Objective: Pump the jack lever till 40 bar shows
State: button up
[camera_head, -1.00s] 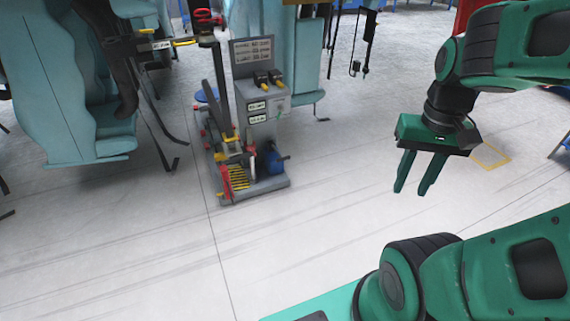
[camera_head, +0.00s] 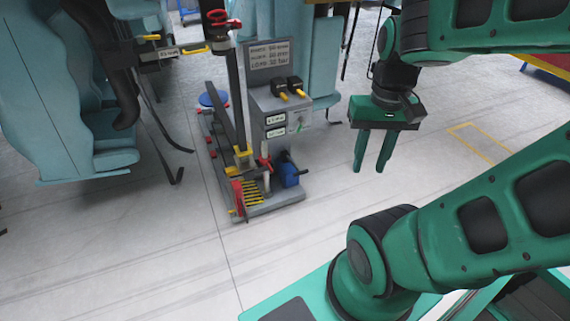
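The jack unit (camera_head: 262,205) stands on the floor left of centre, a grey base with a tall dark post (camera_head: 234,90) and a grey control box (camera_head: 262,103). A blue pump body (camera_head: 289,175) sits at its front right. A dark bar (camera_head: 226,122) slopes along the base; I cannot tell for sure which part is the jack lever. The gauge reading is too small to read. My gripper (camera_head: 372,168) is open and empty, fingers pointing down, to the right of the jack unit and apart from it.
Light-blue train seats (camera_head: 60,110) stand on the left, with dark straps hanging near the jack. A sign plate (camera_head: 268,54) rises above the control box. A yellow floor outline (camera_head: 485,140) lies at right. The floor before the jack is clear.

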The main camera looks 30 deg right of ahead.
aim_at(299, 172)
jog(key=z, duration=0.35)
jog(key=i, duration=1)
jog(key=z, duration=0.5)
